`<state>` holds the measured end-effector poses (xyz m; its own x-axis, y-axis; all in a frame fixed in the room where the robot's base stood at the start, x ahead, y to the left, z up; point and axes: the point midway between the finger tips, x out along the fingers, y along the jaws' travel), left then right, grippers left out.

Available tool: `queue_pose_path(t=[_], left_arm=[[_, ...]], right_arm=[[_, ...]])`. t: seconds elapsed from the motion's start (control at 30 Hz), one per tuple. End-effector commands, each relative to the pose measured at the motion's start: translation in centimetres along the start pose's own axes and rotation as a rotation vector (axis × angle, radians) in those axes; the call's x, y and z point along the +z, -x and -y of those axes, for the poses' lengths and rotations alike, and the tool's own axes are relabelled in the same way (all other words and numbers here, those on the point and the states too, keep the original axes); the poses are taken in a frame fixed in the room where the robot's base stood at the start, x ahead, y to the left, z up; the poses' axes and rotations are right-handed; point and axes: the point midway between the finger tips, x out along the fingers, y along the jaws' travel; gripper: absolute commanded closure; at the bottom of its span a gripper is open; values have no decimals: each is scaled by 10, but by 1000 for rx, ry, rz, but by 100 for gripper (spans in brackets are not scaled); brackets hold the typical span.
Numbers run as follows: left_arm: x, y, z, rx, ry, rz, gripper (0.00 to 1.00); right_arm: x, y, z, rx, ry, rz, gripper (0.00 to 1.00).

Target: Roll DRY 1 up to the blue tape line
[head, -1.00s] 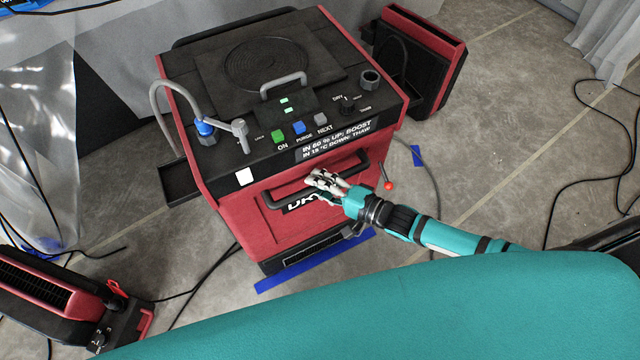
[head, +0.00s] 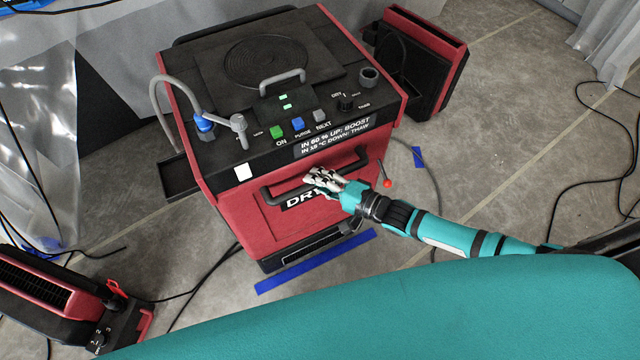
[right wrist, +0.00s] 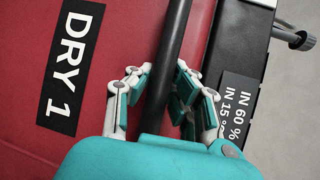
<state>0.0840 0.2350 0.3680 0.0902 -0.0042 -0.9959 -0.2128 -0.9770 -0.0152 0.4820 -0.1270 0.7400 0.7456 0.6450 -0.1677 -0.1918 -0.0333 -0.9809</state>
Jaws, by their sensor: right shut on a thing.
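DRY 1 (head: 232,215) is a red and black dryer with a black top panel, standing upright on the floor. A black bar handle (head: 283,193) crosses its front, above the DRY 1 label (right wrist: 70,68). My right gripper (head: 322,182) is shut on this handle; in the right wrist view its fingers (right wrist: 159,88) lie on both sides of the bar (right wrist: 170,60). The blue tape line (head: 315,262) lies on the floor along the dryer's front lower edge, with a narrow strip between them at the left. My left gripper is not in view.
A red and black unit (head: 425,60) stands behind at the right; another (head: 60,295) lies at the lower left. Black cables (head: 580,150) run over the floor. A short blue tape piece (head: 418,157) lies to the right. Plastic sheeting (head: 40,130) hangs at left.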

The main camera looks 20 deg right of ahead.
Motion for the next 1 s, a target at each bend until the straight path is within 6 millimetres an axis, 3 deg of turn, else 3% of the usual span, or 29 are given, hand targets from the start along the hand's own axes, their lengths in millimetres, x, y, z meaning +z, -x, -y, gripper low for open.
queue_pose_path(t=[0.07, 0.1, 0.3, 0.67, 1.0], left_arm=[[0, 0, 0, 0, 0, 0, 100], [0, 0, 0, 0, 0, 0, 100], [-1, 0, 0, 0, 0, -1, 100], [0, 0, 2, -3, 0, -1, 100], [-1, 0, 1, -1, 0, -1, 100]], right_arm=[[-2, 0, 0, 2, 5, -4, 100], [-2, 0, 0, 2, 5, -4, 82], [-2, 1, 0, 2, 3, -2, 56], [-1, 8, -1, 3, 2, -1, 56], [-1, 75, -2, 7, 1, -1, 56]])
